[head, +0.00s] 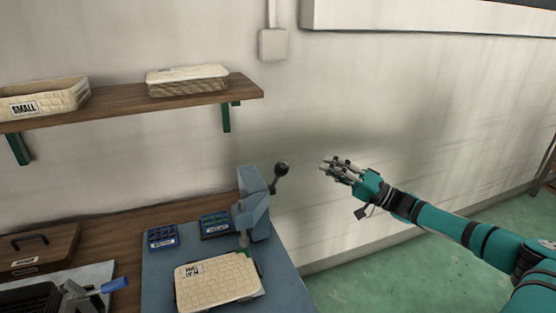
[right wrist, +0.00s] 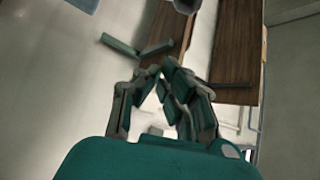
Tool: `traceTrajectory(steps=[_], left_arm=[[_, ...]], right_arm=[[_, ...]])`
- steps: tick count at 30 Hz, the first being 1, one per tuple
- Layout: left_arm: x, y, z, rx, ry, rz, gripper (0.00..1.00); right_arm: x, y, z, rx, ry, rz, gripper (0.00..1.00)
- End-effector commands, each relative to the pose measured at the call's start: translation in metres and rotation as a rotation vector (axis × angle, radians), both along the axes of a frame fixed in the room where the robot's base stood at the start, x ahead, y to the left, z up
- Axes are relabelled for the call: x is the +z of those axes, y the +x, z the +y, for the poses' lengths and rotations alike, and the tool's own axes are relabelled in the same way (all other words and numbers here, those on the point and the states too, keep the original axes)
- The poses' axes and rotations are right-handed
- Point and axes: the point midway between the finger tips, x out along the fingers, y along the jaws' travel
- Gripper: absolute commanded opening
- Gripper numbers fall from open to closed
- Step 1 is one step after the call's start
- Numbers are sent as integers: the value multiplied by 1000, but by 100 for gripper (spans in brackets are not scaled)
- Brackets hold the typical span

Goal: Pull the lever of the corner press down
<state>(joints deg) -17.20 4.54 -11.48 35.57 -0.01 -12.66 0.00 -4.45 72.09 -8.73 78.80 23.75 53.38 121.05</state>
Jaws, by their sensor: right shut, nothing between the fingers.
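The corner press is a blue-grey upright body (head: 252,205) at the right end of the bench. Its lever has a dark ball knob (head: 281,168) and points up and to the right. A woven cream panel (head: 216,281) lies below and in front of the press. My right gripper (head: 325,168) is shut and empty, in the air to the right of the knob and apart from it. In the right wrist view its fingers (right wrist: 165,75) come together with nothing between them. My left gripper does not show.
A wooden shelf (head: 120,108) with woven trays hangs above the bench. Two small blue bins (head: 162,237) stand left of the press. A blue-handled tool (head: 112,285) and a wooden box (head: 38,245) are at the left. Space right of the press is clear to the wall.

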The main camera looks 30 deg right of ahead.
Motion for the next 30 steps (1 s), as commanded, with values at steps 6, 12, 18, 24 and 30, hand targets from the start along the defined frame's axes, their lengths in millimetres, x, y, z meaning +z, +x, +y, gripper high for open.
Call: traceTrajectory(steps=[6,12,18,24,30], left_arm=[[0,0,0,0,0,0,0],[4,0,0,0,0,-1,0],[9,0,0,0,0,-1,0],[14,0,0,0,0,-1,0],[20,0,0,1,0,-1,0]], right_arm=[[14,7,9,30,21,-5,0],[26,31,25,28,22,-7,0],[35,54,40,27,20,-5,0],[42,73,53,26,19,-4,0],[36,68,65,27,19,4,0]])
